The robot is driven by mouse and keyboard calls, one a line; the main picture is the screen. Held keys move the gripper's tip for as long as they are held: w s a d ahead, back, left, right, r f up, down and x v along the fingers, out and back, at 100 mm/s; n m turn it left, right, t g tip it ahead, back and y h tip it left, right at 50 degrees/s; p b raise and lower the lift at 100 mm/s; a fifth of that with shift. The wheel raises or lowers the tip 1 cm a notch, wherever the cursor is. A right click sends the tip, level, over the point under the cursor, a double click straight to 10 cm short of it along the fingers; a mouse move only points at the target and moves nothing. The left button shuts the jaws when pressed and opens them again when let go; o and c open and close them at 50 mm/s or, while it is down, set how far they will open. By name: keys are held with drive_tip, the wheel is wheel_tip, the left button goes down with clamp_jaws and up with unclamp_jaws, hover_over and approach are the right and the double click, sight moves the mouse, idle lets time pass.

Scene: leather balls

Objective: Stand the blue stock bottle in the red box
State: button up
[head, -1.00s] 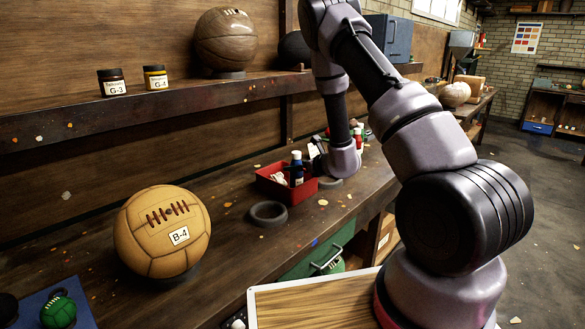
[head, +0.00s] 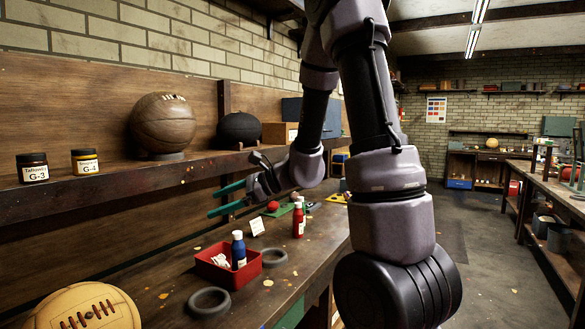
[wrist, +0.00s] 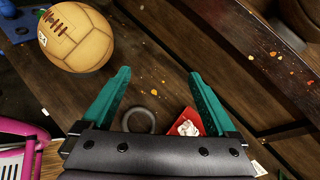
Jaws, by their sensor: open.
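The blue bottle (head: 238,252) with a white cap stands upright in the red box (head: 215,279) on the bench, at its back right side. Its base is hidden by the box wall. Crumpled white stuff (head: 220,261) lies in the box to the left of the bottle. My gripper (head: 215,202) is open and empty, with teal fingers above the bench, apart from the bottle and box. In the wrist view the fingers (wrist: 158,73) are spread wide.
Dark rings (head: 208,301) lie in front of and beside the box. A red bottle (head: 298,220) stands farther back. A tan ball (head: 82,308) is at the near left. The shelf (head: 110,190) with jars and balls runs along the left, beside my gripper.

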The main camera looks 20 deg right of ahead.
drive_tip(key=s+d+r+n+g+h, duration=0.1)
drive_tip(key=s+r+n+h, duration=0.1)
drive_tip(key=s+r+n, duration=0.3)
drive_tip(key=s+d+r+n+g+h, duration=0.2)
drive_tip(key=s+n, duration=0.2)
drive_tip(key=s, duration=0.4)
drive_tip(key=s+d+r+n+t+h, duration=0.4)
drive_tip(key=s+d+r+n+h, duration=0.1)
drive_tip(key=d, duration=0.4)
drive_tip(key=shift+s+d+n+h, duration=0.15)
drive_tip(key=shift+s+n+h, duration=0.3)
drive_tip(key=shift+h, duration=0.25)
